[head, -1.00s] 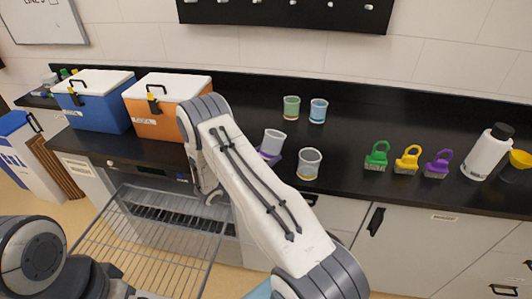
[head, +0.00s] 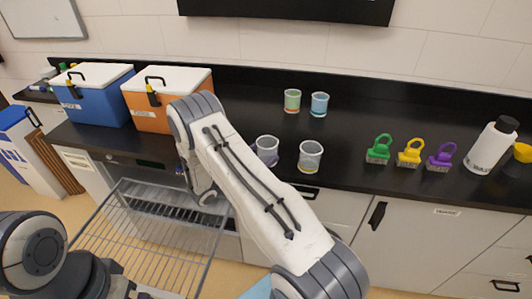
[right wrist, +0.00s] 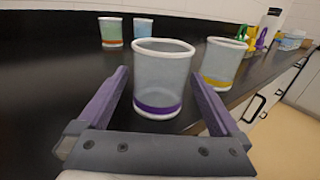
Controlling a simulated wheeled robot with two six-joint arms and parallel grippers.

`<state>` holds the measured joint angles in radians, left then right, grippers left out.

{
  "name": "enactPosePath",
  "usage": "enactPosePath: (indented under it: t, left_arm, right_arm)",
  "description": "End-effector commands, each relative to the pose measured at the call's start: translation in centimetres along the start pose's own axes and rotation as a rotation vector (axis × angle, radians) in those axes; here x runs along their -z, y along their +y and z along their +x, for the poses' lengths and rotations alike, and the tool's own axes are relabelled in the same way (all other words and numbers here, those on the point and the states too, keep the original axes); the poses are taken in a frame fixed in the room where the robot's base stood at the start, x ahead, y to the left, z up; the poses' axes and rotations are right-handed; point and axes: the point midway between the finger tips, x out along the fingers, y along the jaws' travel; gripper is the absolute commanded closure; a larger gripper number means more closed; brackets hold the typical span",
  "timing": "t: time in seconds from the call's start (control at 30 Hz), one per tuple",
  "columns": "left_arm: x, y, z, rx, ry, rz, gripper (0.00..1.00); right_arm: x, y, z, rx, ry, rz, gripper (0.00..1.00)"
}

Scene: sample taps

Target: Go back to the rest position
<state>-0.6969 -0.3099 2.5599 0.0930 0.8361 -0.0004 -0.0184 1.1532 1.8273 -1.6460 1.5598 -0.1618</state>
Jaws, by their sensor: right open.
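My right gripper (right wrist: 157,110) has purple fingers, set wide apart in the right wrist view. A clear cup with a purple band (right wrist: 162,80) stands upright on the counter just ahead of and between them, with gaps at both sides. In the head view my right arm hides most of the gripper, and the purple-banded cup (head: 267,146) shows just past the forearm. My left arm's links show at the lower left, but its gripper's fingers are not in view.
A yellow-banded cup (head: 311,156) stands close to the right. Green (head: 292,101) and blue (head: 319,104) cups stand behind. Coloured tags (head: 409,153) and a white bottle (head: 493,146) are at right, cooler boxes (head: 165,101) at left. A wire rack (head: 150,240) juts out below the counter.

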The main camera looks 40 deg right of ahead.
Motion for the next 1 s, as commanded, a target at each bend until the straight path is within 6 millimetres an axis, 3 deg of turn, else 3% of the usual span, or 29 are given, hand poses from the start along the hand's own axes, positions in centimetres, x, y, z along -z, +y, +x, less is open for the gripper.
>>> enactPosePath:
  t: [0.2, 0.4, 0.73, 1.0]
  left_arm:
    - [-0.1, -0.1, 1.6, 0.0, 0.0, 0.0, 0.0]
    - [-0.1, -0.2, 2.2, 0.0, 0.0, 0.0, 0.0]
    - [-0.1, -0.2, 2.2, 0.0, 0.0, 0.0, 0.0]
    - [-0.1, -0.1, 1.9, 0.0, 0.0, 0.0, 0.0]
  right_arm:
    - [0.2, 0.1, -4.7, -0.006, -0.001, 0.002, 0.0]
    - [0.1, 0.1, -7.5, -0.003, -0.001, 0.001, 0.0]
    - [0.0, 0.0, -8.2, 0.0, -0.001, 0.0, 0.0]
    - [-0.1, -0.1, -7.3, 0.003, -0.001, 0.0, 0.0]
